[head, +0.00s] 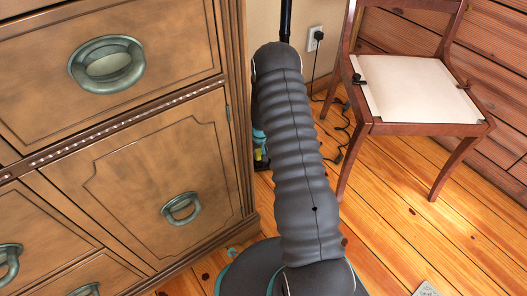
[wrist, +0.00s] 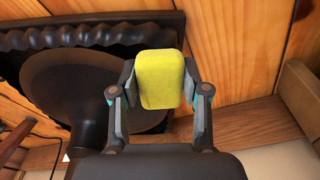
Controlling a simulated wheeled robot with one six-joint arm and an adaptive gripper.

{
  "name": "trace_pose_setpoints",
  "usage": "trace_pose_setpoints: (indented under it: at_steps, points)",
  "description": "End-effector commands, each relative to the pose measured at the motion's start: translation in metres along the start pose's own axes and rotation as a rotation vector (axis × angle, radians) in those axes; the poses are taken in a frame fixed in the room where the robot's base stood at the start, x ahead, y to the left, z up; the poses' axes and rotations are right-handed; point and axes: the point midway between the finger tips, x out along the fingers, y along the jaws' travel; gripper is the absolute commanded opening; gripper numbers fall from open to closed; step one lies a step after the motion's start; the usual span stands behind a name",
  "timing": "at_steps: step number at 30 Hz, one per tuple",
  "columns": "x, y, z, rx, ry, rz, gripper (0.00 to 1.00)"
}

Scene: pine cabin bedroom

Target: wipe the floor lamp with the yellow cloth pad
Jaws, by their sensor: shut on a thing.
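The yellow cloth pad (wrist: 161,80) is held between the two fingers of my gripper (wrist: 160,100), which is shut on it. In the wrist view the floor lamp (wrist: 95,112) is dark, with its pole just left of the gripper and its wide round base behind the pad. I cannot tell whether the pad touches the lamp. In the head view the black lamp pole (head: 286,18) shows at the top, and my arm hides its lower part. Only a sliver of my gripper (head: 259,140) shows there, with a bit of yellow, between the dresser and my arm.
A wooden dresser (head: 110,150) stands close on the left of my arm. A chair (head: 415,95) with a pale seat stands on the right. A wall outlet (head: 315,38) with a black cord (head: 330,90) is behind.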

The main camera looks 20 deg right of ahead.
Motion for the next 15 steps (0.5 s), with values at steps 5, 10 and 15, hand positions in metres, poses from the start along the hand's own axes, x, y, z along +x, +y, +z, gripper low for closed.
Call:
trace_pose_setpoints:
  at_steps: [5,10,15]
  points:
    - [0.0,-0.012,0.005,-0.001,0.001,0.0,0.0]
    - [0.0,-0.015,0.006,0.0,0.002,0.0,0.0]
    - [0.0,-0.015,0.006,0.0,0.002,0.0,0.0]
